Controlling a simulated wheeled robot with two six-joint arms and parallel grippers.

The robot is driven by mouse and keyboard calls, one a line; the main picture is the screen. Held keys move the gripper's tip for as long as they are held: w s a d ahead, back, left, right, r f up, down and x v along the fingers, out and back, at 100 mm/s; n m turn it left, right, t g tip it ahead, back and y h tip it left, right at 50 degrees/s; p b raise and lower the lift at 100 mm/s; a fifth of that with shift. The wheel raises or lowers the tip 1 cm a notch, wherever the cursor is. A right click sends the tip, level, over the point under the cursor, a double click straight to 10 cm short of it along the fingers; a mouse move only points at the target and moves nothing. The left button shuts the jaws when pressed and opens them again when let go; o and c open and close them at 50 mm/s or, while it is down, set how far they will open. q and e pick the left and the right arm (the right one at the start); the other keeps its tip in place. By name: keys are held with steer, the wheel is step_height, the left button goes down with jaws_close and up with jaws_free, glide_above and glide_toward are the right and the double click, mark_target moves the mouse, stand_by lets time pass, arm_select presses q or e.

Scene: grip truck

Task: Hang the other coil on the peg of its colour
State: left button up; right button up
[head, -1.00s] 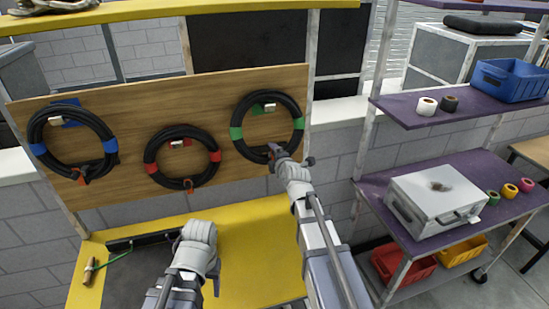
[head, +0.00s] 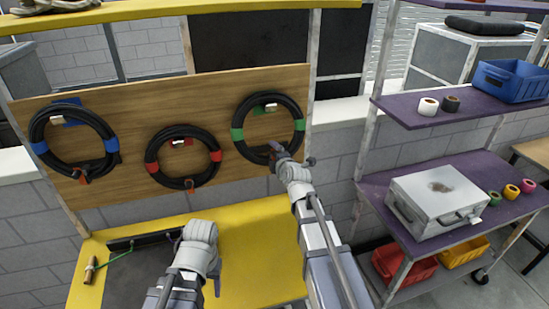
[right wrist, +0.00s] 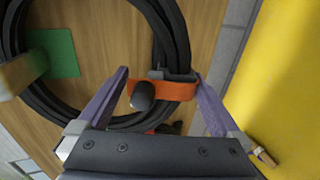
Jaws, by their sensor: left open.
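A black coil with green bands (head: 237,134) hangs round the peg (head: 264,108) on the green patch at the right of the wooden board. My right gripper (head: 278,155) is at its lower edge. In the right wrist view its purple fingers (right wrist: 161,88) sit on both sides of the coil's orange strap (right wrist: 175,91), which fills the gap. The red-banded coil (head: 152,168) hangs at the red peg, and the blue-banded coil (head: 111,146) at the blue peg. My left gripper (head: 217,284) is open above the yellow bench, mostly hidden by its wrist.
The yellow bench (head: 255,235) lies below the board, with a dark mat (head: 135,278) and a green-corded tool (head: 91,270) on its left. A purple shelf cart (head: 375,190) on the right bears a metal case (head: 437,205), tape rolls and a blue bin (head: 512,80).

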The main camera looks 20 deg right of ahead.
steer(key=shift+s, duration=0.15)
steer(key=p+v, duration=0.2)
steer(key=v, duration=0.5)
steer(key=shift+s+p, duration=0.25)
steer(key=shift+p, duration=0.1)
steer(key=s+a+f+m+g+y+b, duration=0.1)
steer(key=s+a+f+m+g+b, duration=0.25)
steer(key=s+a+f, duration=0.35)
steer(key=s+a+f+m+g+y+b, duration=0.1)
steer(key=s+a+f+m+g+b, duration=0.15)
steer(key=s+a+f+g, duration=0.4)
steer(key=s+a+f+m+g+h+b, duration=0.2)
steer(key=s+f+m+g+h+b, duration=0.1)
steer(key=s+f+m, duration=0.5)
steer(key=s+f+g, duration=0.1)
steer(key=s+f, duration=0.1)
steer(key=s, duration=0.2)
steer(key=shift+s+m+h, duration=0.2)
steer(key=shift+m+h, duration=0.1)
steer(key=shift+h, duration=0.1)
